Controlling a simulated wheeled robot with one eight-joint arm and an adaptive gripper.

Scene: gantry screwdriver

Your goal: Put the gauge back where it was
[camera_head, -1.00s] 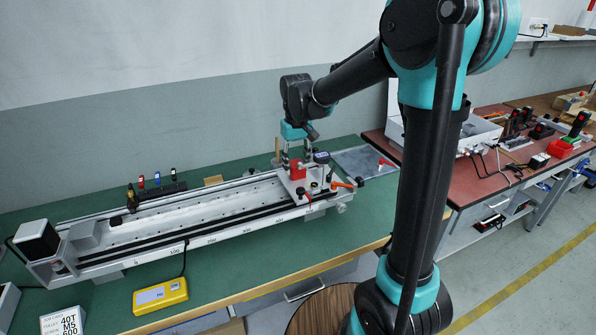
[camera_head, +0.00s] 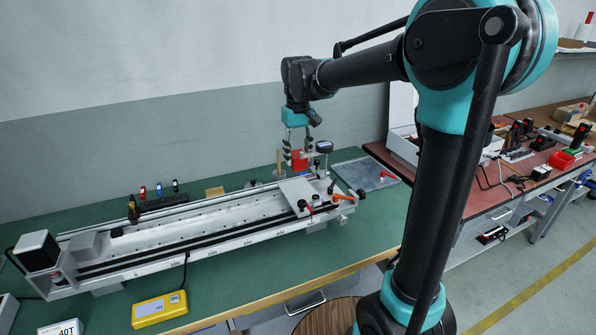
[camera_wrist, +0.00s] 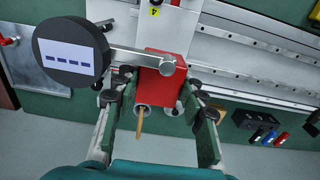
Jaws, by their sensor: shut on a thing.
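The gauge has a round black display (camera_head: 324,146) on a short silver arm fixed to a red block (camera_head: 299,159). My gripper (camera_head: 299,154) is shut on the red block and holds it above the far side of the rail's right end. In the wrist view the block (camera_wrist: 168,68) sits between the fingers (camera_wrist: 158,84), with the display (camera_wrist: 70,54) out to the left showing dashes. The gauge looks clear of the rail carriage (camera_head: 302,193). The block's underside is hidden.
The long grey rail (camera_head: 190,226) runs across the green bench (camera_head: 225,268). A wooden peg (camera_head: 279,163) stands behind. A grey plate (camera_head: 362,176) lies right, a yellow box (camera_head: 159,308) in front.

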